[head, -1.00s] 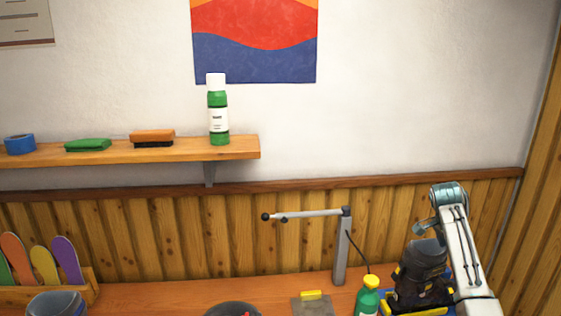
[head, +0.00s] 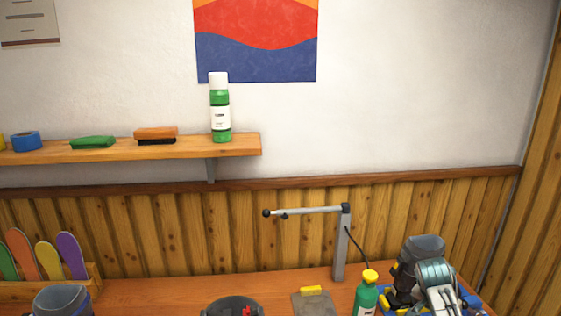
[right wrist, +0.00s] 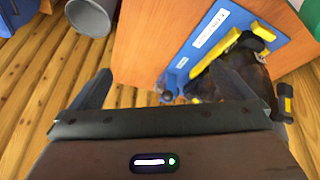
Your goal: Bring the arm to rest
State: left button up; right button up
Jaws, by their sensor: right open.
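My right gripper (right wrist: 163,70) is in the right wrist view, its two dark fingers spread wide with nothing between them. My left gripper is not seen.
The bench (right wrist: 155,50) holds a blue base (right wrist: 212,32) with black and yellow parts. A grey bin (right wrist: 91,16) stands beyond the bench edge. A green bottle (head: 366,297) with a yellow cap stands left of my right arm. Wooden floor (right wrist: 35,80) is open on the left.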

jog(key=s+a+f+n, duration=0.45)
jog(key=s+f, duration=0.25)
jog(key=s, duration=0.3)
jog(key=s+a+n+t+y, duration=0.15)
jog(key=s+a+n, duration=0.3)
jog(key=s, duration=0.85)
jog(key=s+a+n+t+y, duration=0.1)
jog(key=s+a+n+y, duration=0.15)
jog(key=s+a, duration=0.75)
jog(key=s+d+f+g+b, duration=0.1)
jog(key=d+f+b, duration=0.15)
jog(key=f, duration=1.05)
jog(key=s+d+f+b, duration=0.2)
jog(key=f+b, duration=0.1)
jog(key=f, duration=1)
jog(key=s+d+f+g+b, duration=0.1)
jog(key=d+f+b, duration=0.2)
jog(key=f, duration=0.9)
jog(key=s+f+b, duration=0.3)
jog(key=s+f, duration=0.6)
jog(key=f, duration=0.3)
jog(key=s+f+g+b, duration=0.1)
jog(key=s+f+b, duration=0.2)
jog(key=s+f, duration=0.6)
notch_tip(320, 180, down, 4)
jog(key=shift+s+d+f+h, duration=0.15)
jog(key=shift+s+d+h, duration=0.05)
jog(key=shift+d+h, duration=0.15)
